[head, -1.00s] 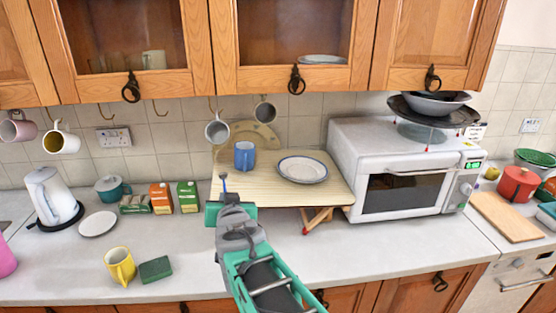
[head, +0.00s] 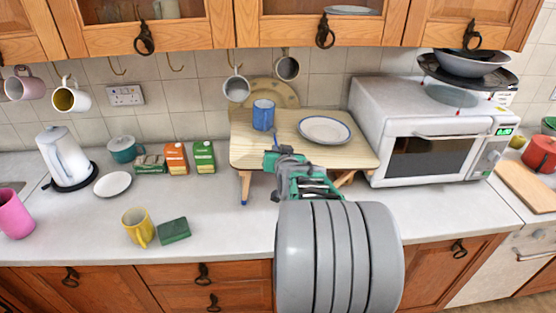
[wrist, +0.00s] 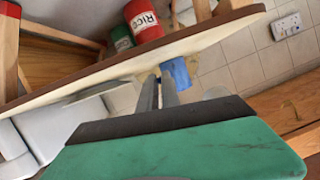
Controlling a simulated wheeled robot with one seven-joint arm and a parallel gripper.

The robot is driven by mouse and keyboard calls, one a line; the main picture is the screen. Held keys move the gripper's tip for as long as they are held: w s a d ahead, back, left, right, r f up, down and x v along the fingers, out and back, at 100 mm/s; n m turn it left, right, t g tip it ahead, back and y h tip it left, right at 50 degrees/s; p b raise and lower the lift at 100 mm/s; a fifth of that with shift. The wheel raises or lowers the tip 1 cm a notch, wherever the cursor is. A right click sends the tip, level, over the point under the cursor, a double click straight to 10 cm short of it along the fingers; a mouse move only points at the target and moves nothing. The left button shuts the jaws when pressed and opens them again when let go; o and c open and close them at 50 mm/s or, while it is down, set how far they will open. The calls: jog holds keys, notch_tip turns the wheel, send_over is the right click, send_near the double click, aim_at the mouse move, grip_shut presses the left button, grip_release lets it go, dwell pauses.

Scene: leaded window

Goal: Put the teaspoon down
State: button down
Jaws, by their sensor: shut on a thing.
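My gripper (head: 272,153) is at the front left edge of the small wooden stand (head: 292,155), in front of the blue mug. It is shut on the teaspoon (head: 275,142), of which only a thin, dark blue upright bit shows above the jaws. The rest of the spoon is hidden or too small to make out. In the wrist view the two grey fingers (wrist: 160,92) point toward the blue mug (wrist: 180,75), with the stand's edge close by. I cannot tell whether the spoon touches anything.
On the stand are the blue mug (head: 263,115) and a blue-rimmed plate (head: 324,130). The microwave (head: 420,150) stands close on the right. A yellow mug (head: 137,228) and green sponge (head: 174,230) lie front left. The wall cupboards (head: 330,30) hang above. Counter left of the stand is partly clear.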

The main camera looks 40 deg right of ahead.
notch_tip(320, 180, down, 2)
jog(key=shift+f, duration=0.15)
jog(key=shift+a, duration=0.15)
jog(key=shift+f, duration=0.1)
